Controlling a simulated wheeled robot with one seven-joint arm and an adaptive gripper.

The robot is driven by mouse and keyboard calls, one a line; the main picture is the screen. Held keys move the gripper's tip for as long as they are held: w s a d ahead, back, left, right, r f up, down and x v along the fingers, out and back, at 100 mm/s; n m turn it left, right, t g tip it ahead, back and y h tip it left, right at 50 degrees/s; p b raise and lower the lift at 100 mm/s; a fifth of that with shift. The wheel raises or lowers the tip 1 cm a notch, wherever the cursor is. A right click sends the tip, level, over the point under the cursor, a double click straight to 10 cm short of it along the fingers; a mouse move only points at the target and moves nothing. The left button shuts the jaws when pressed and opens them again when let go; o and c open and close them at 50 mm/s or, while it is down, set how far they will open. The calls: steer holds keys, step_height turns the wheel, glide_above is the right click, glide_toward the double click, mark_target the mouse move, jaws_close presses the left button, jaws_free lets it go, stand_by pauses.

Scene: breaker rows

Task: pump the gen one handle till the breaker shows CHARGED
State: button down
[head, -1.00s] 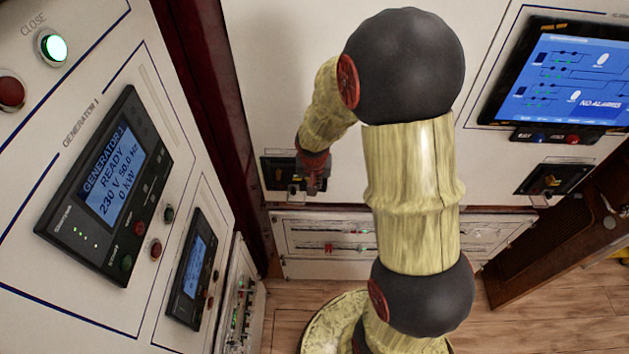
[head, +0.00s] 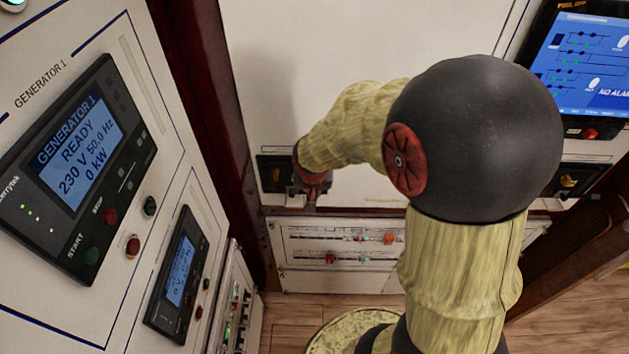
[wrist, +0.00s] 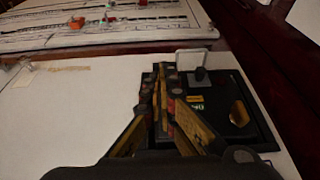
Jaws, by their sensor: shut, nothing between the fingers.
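A dark breaker unit (head: 272,173) is set in the white panel, left of centre in the head view, and my gripper (head: 311,203) is at its right side. In the wrist view the black breaker face (wrist: 232,125) lies under and right of my gripper (wrist: 163,78). The fingers are together and empty. Just right of the tips is a small grey lever-like part (wrist: 200,76) in front of a pale square piece (wrist: 193,58). I cannot tell whether the tips touch it. A green marking on the face is too blurred to read, and the fingers hide part of the face.
The Generator 1 display (head: 80,155) reads READY, 230 V, 50.0 Hz, 0 kW. A second breaker (head: 578,180) sits at the right, below a blue screen (head: 590,62). Rows of small breakers (head: 335,243) run below. A dark red post (head: 215,110) stands at left.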

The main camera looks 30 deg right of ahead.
steer(key=shift+s+a+f+b, duration=0.3)
steer(key=shift+s+f+b, duration=0.2)
steer(key=shift+b, duration=0.55)
stand_by(3.7)
stand_by(0.7)
